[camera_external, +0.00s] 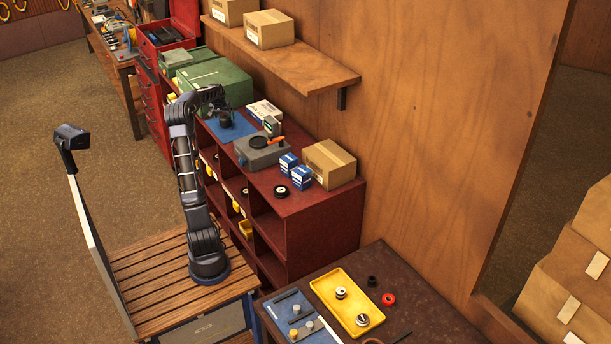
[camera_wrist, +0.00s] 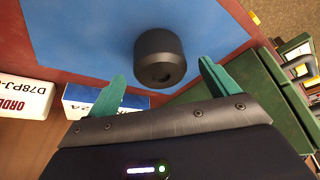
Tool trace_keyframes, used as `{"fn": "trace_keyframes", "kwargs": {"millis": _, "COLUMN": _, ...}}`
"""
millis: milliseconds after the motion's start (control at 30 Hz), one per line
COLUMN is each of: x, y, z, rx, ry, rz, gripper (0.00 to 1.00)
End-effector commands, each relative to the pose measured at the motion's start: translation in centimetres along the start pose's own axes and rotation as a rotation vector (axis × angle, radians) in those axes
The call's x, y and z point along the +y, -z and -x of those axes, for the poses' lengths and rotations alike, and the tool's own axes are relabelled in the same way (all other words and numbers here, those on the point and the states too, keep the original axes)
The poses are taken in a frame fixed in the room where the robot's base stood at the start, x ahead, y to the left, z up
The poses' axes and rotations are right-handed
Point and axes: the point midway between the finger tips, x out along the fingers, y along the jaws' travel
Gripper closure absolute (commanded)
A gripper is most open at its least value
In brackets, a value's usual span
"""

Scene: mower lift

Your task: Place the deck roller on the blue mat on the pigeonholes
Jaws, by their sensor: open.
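The deck roller, a dark cylinder with a small hole in its end (camera_wrist: 160,58), appears over the blue mat in the wrist view. I cannot tell for sure whether it touches the mat. The blue mat (camera_wrist: 85,35) lies on top of the red pigeonholes (camera_external: 315,205); it also shows in the external view (camera_external: 241,127). My gripper (camera_wrist: 161,67) is open, with one teal finger on each side of the roller and gaps between. In the external view my gripper (camera_external: 222,108) is over the mat, and its fingers are too small to make out.
A grey box with an orange-handled part (camera_external: 262,152) stands right of the mat. Green cases (camera_external: 222,80) stand behind left, and a white box (camera_external: 264,110) beside the mat. Small blue boxes (camera_external: 300,178) and a carton (camera_external: 329,164) stand farther right. A wooden shelf (camera_external: 300,62) overhangs the back.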

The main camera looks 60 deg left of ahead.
Motion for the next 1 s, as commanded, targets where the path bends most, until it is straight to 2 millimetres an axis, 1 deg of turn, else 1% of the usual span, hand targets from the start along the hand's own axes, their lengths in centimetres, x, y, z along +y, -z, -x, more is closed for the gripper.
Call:
{"fn": "trace_keyframes", "kwargs": {"millis": 33, "x": 0.0, "y": 0.1, "z": 1.2, "rx": 0.003, "ry": 0.003, "rz": 0.000, "gripper": 0.14}}
{"fn": "trace_keyframes", "kwargs": {"millis": 200, "x": 0.1, "y": 0.1, "z": 4.3, "rx": 0.002, "ry": 0.001, "rz": -0.001, "gripper": 0.14}}
{"fn": "trace_keyframes", "kwargs": {"millis": 300, "x": 0.0, "y": 0.1, "z": 5.7, "rx": 0.002, "ry": 0.001, "rz": 0.000, "gripper": 0.14}}
{"fn": "trace_keyframes", "kwargs": {"millis": 400, "x": 0.0, "y": 0.0, "z": 6.7, "rx": 0.001, "ry": 0.001, "rz": -0.001, "gripper": 0.14}}
{"fn": "trace_keyframes", "kwargs": {"millis": 600, "x": 0.1, "y": 0.0, "z": 7.4, "rx": 0.000, "ry": -0.001, "rz": -0.001, "gripper": 0.14}}
{"fn": "trace_keyframes", "kwargs": {"millis": 1000, "x": 0.0, "y": 0.0, "z": 7.4, "rx": 0.000, "ry": 0.000, "rz": -0.001, "gripper": 0.14}}
